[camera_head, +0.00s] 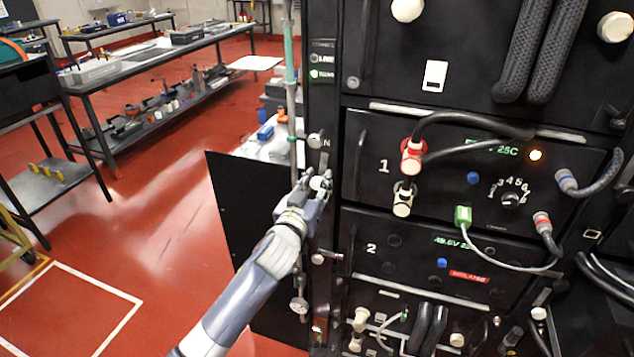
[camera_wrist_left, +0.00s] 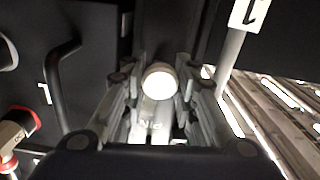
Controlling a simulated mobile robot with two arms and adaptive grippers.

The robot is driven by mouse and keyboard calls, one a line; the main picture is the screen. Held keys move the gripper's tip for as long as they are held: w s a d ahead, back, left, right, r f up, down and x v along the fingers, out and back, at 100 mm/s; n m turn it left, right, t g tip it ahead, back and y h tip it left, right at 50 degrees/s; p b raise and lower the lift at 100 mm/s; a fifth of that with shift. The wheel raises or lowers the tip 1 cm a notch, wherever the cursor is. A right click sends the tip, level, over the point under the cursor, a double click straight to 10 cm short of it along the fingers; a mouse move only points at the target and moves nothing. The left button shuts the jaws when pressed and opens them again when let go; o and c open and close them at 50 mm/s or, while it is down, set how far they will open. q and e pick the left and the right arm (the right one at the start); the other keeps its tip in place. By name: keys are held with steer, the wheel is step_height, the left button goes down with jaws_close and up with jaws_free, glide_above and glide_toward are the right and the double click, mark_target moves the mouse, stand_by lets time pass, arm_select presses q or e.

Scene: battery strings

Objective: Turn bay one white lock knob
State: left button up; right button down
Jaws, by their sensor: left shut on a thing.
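The white lock knob (camera_head: 317,183) of bay one is at the left edge of the rack, beside the panel marked 1. My left gripper (camera_head: 312,186) is at the knob with its fingers on either side of it. In the left wrist view the round white knob (camera_wrist_left: 158,82) sits between the two fingers of the gripper (camera_wrist_left: 157,88), which is shut on it. The knob's turn angle cannot be told. The bay one panel (camera_head: 365,190) carries a red connector (camera_head: 411,157) and a lit orange lamp (camera_head: 535,155). My right gripper is not in view.
A dark vertical handle (camera_head: 359,165) stands just right of the knob; it also shows in the left wrist view (camera_wrist_left: 54,88). Bay two (camera_head: 385,255) lies below, with cables. A vertical pipe (camera_head: 290,80) runs left of the rack. Open red floor (camera_head: 150,230) lies left.

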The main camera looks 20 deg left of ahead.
arm_select(q)
steer(key=m+p, duration=0.1)
steer(key=m, duration=0.3)
steer(key=shift+r, duration=0.15)
steer(key=m+p, duration=0.1)
steer(key=m, duration=0.3)
steer(key=shift+d, duration=0.1)
steer(key=m+p, duration=0.1)
steer(key=m, duration=0.4)
steer(key=shift+p, duration=0.35)
steer(key=shift+m+p, duration=0.3)
steer(key=shift+m, duration=1.5)
steer(key=shift+c, duration=0.2)
steer(key=shift+d+f, duration=0.1)
steer(key=shift+f, duration=0.1)
steer(key=o, duration=1.1)
